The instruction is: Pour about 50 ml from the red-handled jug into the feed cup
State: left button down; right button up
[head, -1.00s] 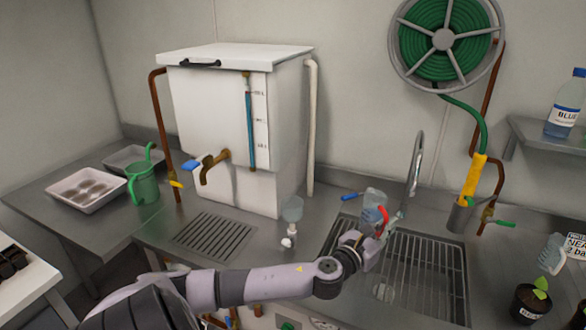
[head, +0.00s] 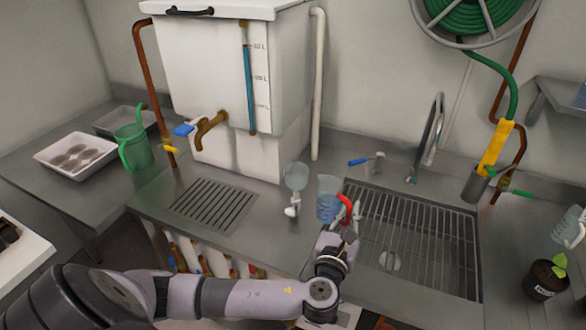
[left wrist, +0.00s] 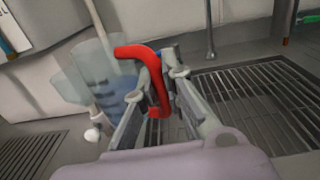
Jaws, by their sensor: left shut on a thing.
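The jug (head: 328,200) is clear with a red handle and blue liquid in it. My left gripper (head: 343,222) is shut on its red handle and holds the jug nearly upright at the left edge of the sink. A clear cup with a white fitting under it (head: 296,178), which looks like the feed cup, stands just left of the jug. In the left wrist view the red handle (left wrist: 142,55) is between my fingers, and the clear cup (left wrist: 72,88) shows partly behind the jug. The liquid level is hard to read. My right gripper is out of view.
A sink with a wire rack (head: 415,240) lies to the right, with a tall faucet (head: 436,130) behind it. A white tank (head: 225,90) with a brass tap stands behind left. A green jug (head: 133,150) and a white tray (head: 75,158) are at far left.

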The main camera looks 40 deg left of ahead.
aim_at(340, 194)
pick_arm(q)
jog(key=shift+w+a+r+n+g+p, duration=0.1)
jog(key=shift+a+r+n+g+p, duration=0.15)
jog(key=shift+r+p, duration=0.2)
jog(key=shift+w+a+r+n+g+p, duration=0.1)
jog(key=shift+a+r+n+g+p, duration=0.05)
jog(key=shift+a+r+n+p, duration=0.2)
jog(key=shift+r+n+p, duration=0.3)
jog(key=shift+r+p, duration=0.05)
jog(key=shift+w+a+r+n+g+h+p, duration=0.25)
jog(key=shift+a+r+n+g+p, duration=0.1)
jog(key=shift+a+r+n+p, duration=0.15)
jog(key=shift+w+a+r+n+g+h+p, duration=0.1)
jog(key=shift+a+r+n+g+h+p, duration=0.25)
jog(key=shift+a, duration=0.25)
jog(key=w+a+r+n+g+h+p, duration=0.1)
jog(key=a+r+n+g+h+p, duration=0.1)
jog(key=a+r+n+p, duration=0.1)
jog(key=shift+w+a+r+h+p, duration=0.3)
jog(key=shift+a+r+p, duration=0.25)
jog(key=shift+r, duration=0.4)
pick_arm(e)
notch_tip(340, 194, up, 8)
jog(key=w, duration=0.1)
